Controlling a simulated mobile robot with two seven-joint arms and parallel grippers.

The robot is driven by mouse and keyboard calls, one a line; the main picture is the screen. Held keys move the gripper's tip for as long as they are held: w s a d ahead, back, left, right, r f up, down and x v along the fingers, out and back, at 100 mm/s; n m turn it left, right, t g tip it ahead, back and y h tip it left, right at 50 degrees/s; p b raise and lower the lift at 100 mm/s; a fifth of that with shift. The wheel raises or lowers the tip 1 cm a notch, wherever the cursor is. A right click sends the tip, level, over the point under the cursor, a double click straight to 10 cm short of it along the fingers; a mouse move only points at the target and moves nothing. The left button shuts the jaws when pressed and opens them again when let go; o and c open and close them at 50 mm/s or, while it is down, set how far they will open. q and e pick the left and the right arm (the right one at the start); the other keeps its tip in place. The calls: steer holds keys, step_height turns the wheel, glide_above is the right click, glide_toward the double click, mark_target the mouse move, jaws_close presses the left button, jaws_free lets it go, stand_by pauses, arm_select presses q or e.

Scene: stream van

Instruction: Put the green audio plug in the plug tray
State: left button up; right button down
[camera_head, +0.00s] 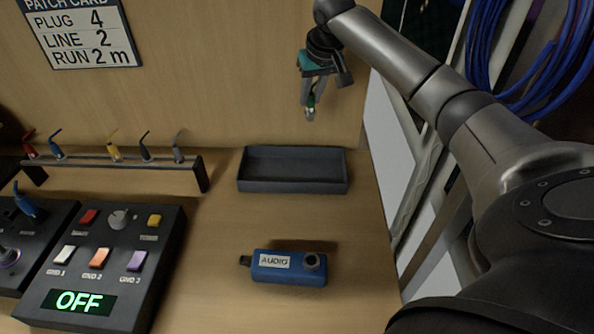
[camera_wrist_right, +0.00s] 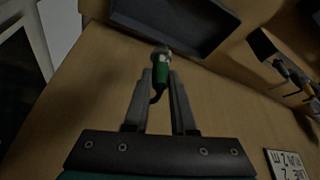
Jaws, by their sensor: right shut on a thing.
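The green audio plug (camera_wrist_right: 161,74) is between the fingertips of my right gripper (camera_wrist_right: 161,80), which is shut on it. Its metal end points away from the gripper and a short dark tail hangs by the fingers. In the head view my right gripper (camera_head: 311,103) is high against the back panel, above and behind the plug tray, and the plug shows only small at its tips. The plug tray (camera_head: 292,187) is a dark, empty, shallow box on the counter; it also shows in the right wrist view (camera_wrist_right: 160,33). My left gripper is not in view.
A rack (camera_head: 128,162) with several coloured plugs stands left of the tray. A blue AUDIO box (camera_head: 289,268) lies in front of the tray. A button panel (camera_head: 62,318) reading OFF is at the lower left. Blue cables (camera_head: 530,50) hang at the right.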

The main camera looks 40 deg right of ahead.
step_height(320, 180, down, 20)
steer(key=b, duration=0.4)
steer(key=shift+r+b, duration=0.2)
steer(key=shift+b, duration=0.1)
steer(key=c, duration=0.7)
jaws_free()
steer(key=shift+f, duration=0.1)
steer(key=shift+c, duration=0.2)
steer(key=shift+r, duration=0.2)
steer(key=p+v, duration=0.3)
steer(key=v, duration=0.9)
